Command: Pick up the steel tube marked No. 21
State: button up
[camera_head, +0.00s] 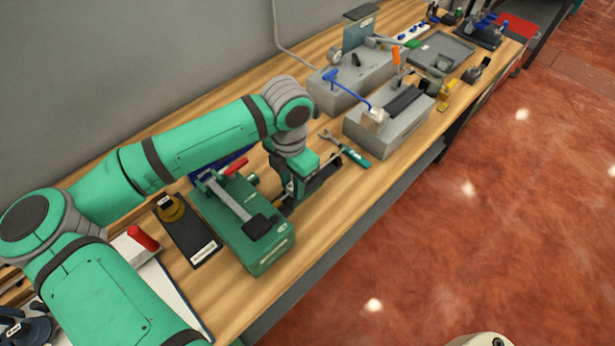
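My green arm reaches over the bench from the left, and my gripper (288,198) points down just right of the green machine block (266,254). Its fingers are small and partly hidden, so I cannot tell whether they are open or hold anything. A dark low holder (325,178) lies beside the gripper, with a thin pale rod-like edge along it. I cannot tell whether this is the steel tube. No marking No. 21 is legible anywhere.
A wrench and a green-handled tool (354,155) lie right of the gripper. Grey blocks (390,138) with tools stand farther back. A black plate (188,238) lies left of the green block. The wooden bench (335,213) is bare near its front edge.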

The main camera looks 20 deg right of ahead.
jog(key=shift+c, duration=0.4)
grip_shut()
jog(key=shift+d, duration=0.1)
jog(key=shift+r, duration=0.15)
jog(key=shift+r, duration=3.35)
